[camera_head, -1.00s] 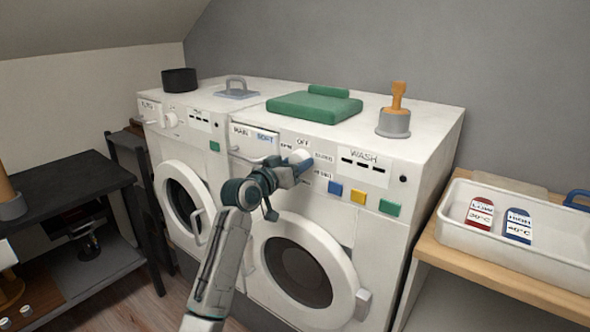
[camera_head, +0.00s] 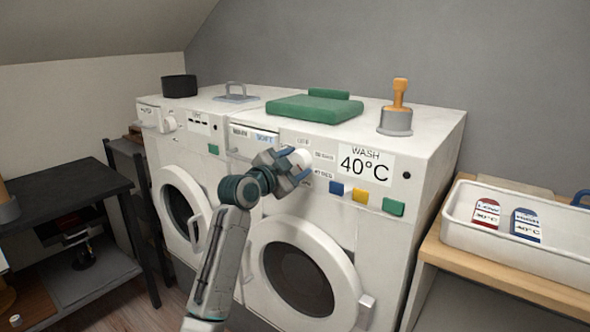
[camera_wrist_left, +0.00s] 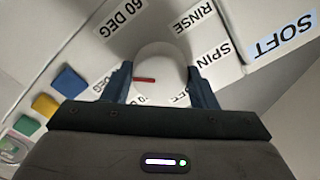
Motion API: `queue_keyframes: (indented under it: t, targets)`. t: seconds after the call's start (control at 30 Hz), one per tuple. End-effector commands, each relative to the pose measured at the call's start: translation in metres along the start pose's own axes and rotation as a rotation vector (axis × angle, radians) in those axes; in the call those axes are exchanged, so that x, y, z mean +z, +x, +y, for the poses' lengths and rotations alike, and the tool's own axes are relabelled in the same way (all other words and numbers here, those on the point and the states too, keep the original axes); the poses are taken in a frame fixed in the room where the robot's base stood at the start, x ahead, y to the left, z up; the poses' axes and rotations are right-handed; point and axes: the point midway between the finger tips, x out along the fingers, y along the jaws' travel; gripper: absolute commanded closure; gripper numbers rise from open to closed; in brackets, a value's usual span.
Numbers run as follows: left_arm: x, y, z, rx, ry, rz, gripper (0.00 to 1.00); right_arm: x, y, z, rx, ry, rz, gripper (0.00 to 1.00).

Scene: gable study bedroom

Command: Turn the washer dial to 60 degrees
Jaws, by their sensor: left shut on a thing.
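The right-hand washer (camera_head: 345,215) has a white round dial (camera_head: 301,158) on its front panel. My left gripper (camera_head: 291,163) is shut on the dial, one finger on either side. In the left wrist view the dial (camera_wrist_left: 160,65) shows a red mark pointing left, between the fingers of the gripper (camera_wrist_left: 160,85). The labels around it include 60 DEG (camera_wrist_left: 121,18), RINSE and SPIN; another label is partly hidden by the gripper. The WASH display (camera_head: 364,165) reads 40°C. My right gripper is not in view.
Blue, yellow and green buttons (camera_head: 360,195) sit right of the dial. Folded green cloth (camera_head: 315,107) and an orange-handled stamp (camera_head: 398,108) rest on top. A white tray (camera_head: 480,240) with LOW and HIGH tags stands at right. A dark shelf (camera_head: 65,190) is at left.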

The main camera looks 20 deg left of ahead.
Motion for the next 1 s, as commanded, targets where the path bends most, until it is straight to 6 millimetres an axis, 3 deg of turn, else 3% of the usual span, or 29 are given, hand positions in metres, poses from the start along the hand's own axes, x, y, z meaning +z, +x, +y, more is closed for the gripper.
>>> queue_keyframes:
  t: [0.63,1.0]
  targets:
    - [0.002,0.000,0.002,0.002,0.589,-0.001,0.70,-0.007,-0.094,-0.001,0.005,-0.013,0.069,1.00]
    - [0.001,0.000,0.001,0.001,0.790,0.000,0.70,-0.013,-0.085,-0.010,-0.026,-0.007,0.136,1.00]
